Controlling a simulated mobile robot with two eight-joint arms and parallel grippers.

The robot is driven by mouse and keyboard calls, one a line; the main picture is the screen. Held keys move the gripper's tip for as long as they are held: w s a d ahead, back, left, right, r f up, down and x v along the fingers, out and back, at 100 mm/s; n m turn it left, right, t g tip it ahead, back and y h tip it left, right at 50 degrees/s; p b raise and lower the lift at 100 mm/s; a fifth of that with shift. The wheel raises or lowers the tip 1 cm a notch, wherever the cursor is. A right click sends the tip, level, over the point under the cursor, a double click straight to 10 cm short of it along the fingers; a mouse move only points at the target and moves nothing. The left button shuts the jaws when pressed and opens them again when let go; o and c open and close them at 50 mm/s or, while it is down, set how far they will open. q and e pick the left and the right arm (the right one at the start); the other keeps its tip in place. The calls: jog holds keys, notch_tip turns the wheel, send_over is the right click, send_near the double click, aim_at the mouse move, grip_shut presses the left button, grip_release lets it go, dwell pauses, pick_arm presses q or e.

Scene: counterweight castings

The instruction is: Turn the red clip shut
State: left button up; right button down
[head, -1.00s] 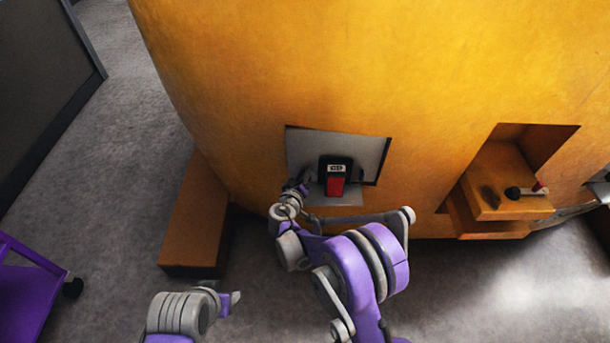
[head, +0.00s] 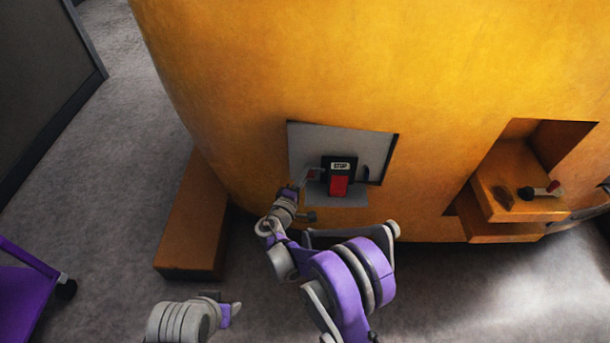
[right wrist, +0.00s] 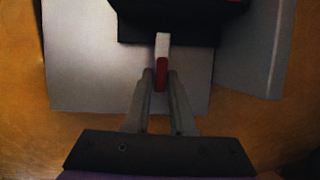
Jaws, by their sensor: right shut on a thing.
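The red clip (right wrist: 161,73) is a small red piece on a pale stem, below a dark body in the right wrist view. My right gripper (right wrist: 161,78) is shut on it, one finger on each side. In the head view my right gripper (head: 305,178) reaches into the recess, left of a black box with a red block (head: 339,185). Only a speck of the clip (head: 311,174) shows there. Part of my left arm is at the bottom of the head view; its finger opening cannot be made out.
The recess has a grey back plate (head: 305,145) in a large curved yellow casting (head: 380,65). An orange block (head: 195,225) stands on the floor at left. A purple cart (head: 25,290) is at far left.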

jog(key=shift+n, duration=0.3)
dwell(0.4)
jog(key=c, duration=0.9)
grip_release()
jog(key=v, duration=1)
jog(key=shift+s+a+f, duration=0.15)
jog(key=shift+s+a, duration=0.1)
jog(key=shift+s, duration=0.1)
